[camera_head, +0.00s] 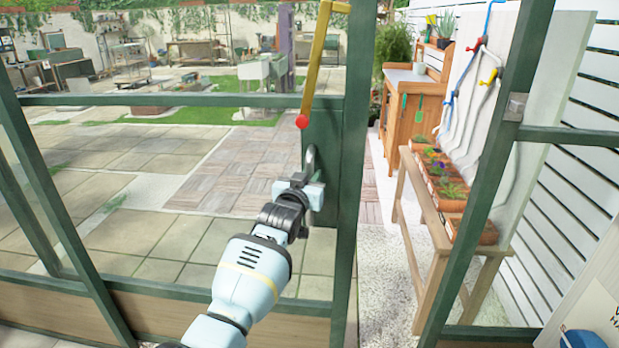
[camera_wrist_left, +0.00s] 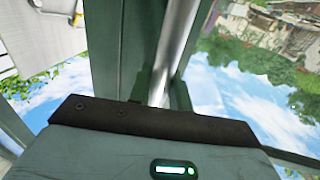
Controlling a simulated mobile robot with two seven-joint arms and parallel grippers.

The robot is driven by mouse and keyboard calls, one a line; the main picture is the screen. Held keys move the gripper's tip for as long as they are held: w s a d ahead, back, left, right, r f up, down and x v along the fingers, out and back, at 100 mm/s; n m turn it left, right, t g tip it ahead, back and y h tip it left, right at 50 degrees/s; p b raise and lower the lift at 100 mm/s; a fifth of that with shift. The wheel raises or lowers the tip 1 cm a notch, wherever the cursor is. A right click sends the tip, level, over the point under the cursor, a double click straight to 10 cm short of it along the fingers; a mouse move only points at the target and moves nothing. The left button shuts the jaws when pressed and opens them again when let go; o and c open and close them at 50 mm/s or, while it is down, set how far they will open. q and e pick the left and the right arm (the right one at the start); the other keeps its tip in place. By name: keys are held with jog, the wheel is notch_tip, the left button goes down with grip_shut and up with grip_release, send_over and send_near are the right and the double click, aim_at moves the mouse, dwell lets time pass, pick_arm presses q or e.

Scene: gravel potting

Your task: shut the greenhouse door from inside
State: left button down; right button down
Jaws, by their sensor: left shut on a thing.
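The greenhouse door (camera_head: 352,210) has a dark green frame with glass and a wooden lower panel, and it fills the left and middle of the head view. A curved metal handle (camera_head: 311,158) is on the green plate near its right edge. My left gripper (camera_head: 300,186) is shut on the handle's lower part. In the left wrist view the handle (camera_wrist_left: 167,60) is a silver bar running up from the gripper (camera_wrist_left: 155,115); the fingertips are hidden. A gap shows between the door's edge and the green post (camera_head: 500,150) on the right. My right gripper is not in view.
A yellow bar (camera_head: 325,50) with a red tip hangs in front of the door above the handle. Outside the gap stand a wooden bench (camera_head: 435,250) with planted pots and a potting cabinet (camera_head: 408,120). A blue item (camera_head: 585,340) is at the bottom right.

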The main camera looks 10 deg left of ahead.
pick_arm(q)
jog(key=shift+f, duration=0.2)
jog(key=c, duration=1.4)
grip_release()
jog(key=shift+o, duration=0.3)
jog(key=shift+r, duration=0.1)
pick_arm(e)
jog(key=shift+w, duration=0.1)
